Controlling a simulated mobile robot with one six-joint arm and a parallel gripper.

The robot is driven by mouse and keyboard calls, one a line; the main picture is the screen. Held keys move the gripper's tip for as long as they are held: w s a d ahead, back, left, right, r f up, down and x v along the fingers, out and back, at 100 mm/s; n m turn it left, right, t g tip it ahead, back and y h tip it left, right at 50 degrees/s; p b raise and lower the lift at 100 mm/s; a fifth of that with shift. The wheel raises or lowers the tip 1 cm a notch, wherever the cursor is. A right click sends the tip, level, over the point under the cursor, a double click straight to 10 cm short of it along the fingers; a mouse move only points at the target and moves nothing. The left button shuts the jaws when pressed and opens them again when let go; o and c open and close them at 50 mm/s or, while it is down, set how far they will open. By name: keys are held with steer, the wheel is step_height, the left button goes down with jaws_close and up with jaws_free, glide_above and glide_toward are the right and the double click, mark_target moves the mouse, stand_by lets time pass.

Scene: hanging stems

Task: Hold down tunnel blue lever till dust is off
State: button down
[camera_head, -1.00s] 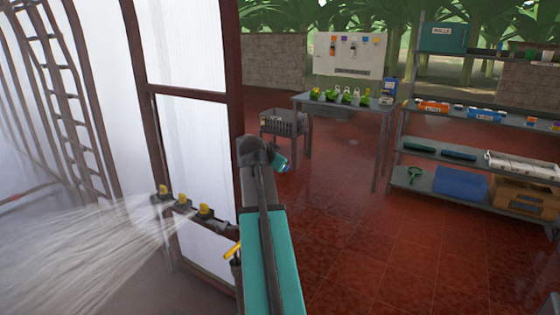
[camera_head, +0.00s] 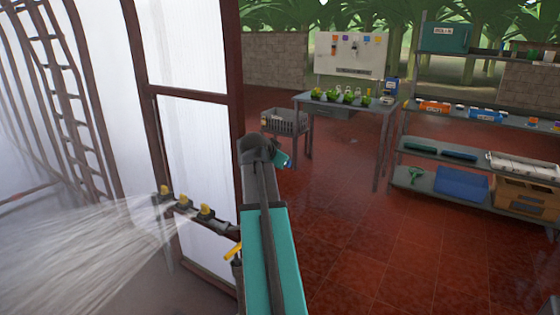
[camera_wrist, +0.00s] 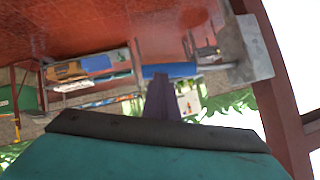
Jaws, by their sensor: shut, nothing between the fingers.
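A blue bar that looks like the lever (camera_wrist: 170,70) lies across the wrist view, beside a grey bracket (camera_wrist: 247,50) on the brown tunnel post. My gripper (camera_wrist: 161,80) is shut and empty. Its dark fingers overlap the blue bar in this view; I cannot tell whether they press on it. A fan of white spray (camera_head: 75,250) shoots left from the pipe into the tunnel (camera_head: 190,130). I cannot make out dust on the film.
A yellow lever (camera_head: 233,250) shows just left of my arm. A table with green items (camera_head: 335,97), a grey crate (camera_head: 287,121) and a loaded shelf (camera_head: 470,153) stand behind. The red tiled floor (camera_head: 390,240) is clear.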

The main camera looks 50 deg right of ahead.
steer(key=r+b+v, duration=0.1)
steer(key=v, duration=1)
steer(key=shift+d, duration=0.2)
steer(key=shift+s+r, duration=0.1)
steer(key=shift+r, duration=0.05)
